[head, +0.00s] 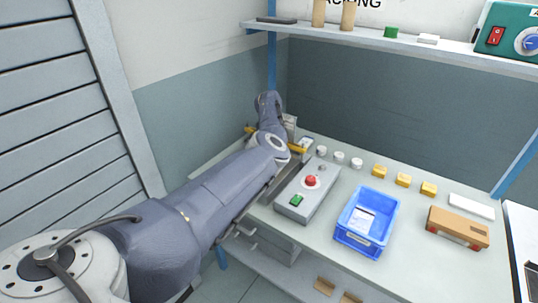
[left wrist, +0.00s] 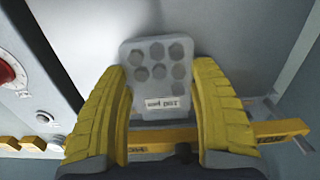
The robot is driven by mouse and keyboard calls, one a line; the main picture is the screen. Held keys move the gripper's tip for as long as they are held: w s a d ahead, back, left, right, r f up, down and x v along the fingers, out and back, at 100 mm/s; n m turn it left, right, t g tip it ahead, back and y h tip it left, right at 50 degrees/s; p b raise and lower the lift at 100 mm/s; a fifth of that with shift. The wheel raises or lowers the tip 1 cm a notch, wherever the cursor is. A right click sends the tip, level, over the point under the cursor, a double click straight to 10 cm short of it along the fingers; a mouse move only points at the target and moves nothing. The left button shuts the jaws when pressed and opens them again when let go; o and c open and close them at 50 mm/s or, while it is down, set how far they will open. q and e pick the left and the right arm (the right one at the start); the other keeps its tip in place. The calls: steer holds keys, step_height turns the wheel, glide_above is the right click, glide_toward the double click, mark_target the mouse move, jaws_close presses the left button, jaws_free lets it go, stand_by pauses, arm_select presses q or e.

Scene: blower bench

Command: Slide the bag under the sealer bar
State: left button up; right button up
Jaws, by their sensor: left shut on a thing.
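The bag (left wrist: 157,75) is a pale, clouded pouch with several grey round shapes and a white printed label. It shows in the left wrist view between the yellow fingers of my left gripper (left wrist: 160,95), which is shut on its sides. The yellow sealer bar (left wrist: 165,136) runs crosswise just below the bag's label end in that view, passing behind the fingers. In the head view the sealer bar (head: 298,147) shows on both sides of my left arm, which hides the gripper and bag. I cannot tell the height between bag and bar. My right gripper is out of view.
A grey control box (head: 293,200) with red and green buttons stands right of my left arm. A blue bin (head: 362,239), small white jars (head: 339,157), yellow blocks (head: 403,179) and a brown box (head: 457,223) occupy the bench. A shelf (head: 400,44) hangs above.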

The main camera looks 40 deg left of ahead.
arm_select(q)
steer(key=shift+f, duration=0.2)
stand_by(0.4)
steer(key=o, duration=1.4)
steer(key=shift+r, duration=0.1)
